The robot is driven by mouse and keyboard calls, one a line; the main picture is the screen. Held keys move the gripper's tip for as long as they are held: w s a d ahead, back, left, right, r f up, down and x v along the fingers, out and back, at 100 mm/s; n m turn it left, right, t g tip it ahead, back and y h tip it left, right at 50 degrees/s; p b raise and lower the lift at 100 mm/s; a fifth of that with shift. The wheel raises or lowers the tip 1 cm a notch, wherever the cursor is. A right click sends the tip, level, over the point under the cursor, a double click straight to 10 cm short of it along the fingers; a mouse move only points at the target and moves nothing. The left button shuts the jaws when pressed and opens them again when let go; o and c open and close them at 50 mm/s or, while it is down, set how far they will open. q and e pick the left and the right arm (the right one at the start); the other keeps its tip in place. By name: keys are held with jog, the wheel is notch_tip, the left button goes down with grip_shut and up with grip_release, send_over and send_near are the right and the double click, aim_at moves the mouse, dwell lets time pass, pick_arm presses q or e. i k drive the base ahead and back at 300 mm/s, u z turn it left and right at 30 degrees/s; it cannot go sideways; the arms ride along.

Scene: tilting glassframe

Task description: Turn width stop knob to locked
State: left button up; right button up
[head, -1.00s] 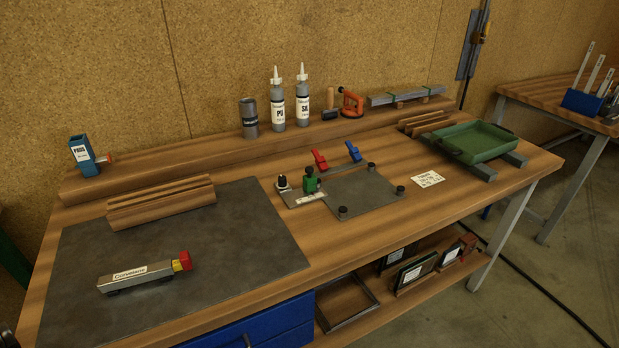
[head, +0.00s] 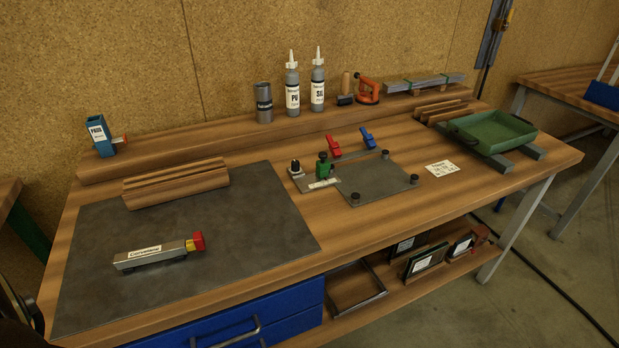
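A flat grey metal fixture (head: 378,184) lies on the workbench (head: 240,282), right of the dark mat. At its left end is a small black knob (head: 295,165) on a pale base. A red lever clamp (head: 334,146) and a blue lever clamp (head: 368,138) stand at the fixture's back edge. Neither gripper shows in the head view.
A dark mat (head: 208,244) carries a grey bar tool with a red and yellow end (head: 160,251) and a grooved wooden block (head: 176,183). Two bottles, a cup and a green tray (head: 492,132) stand around the bench. Bare wood lies in front of the fixture.

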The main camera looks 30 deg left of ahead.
aim_at(295, 164)
jog(key=z, duration=1.3)
jog(key=i, duration=1.3)
jog(key=u, duration=3.3)
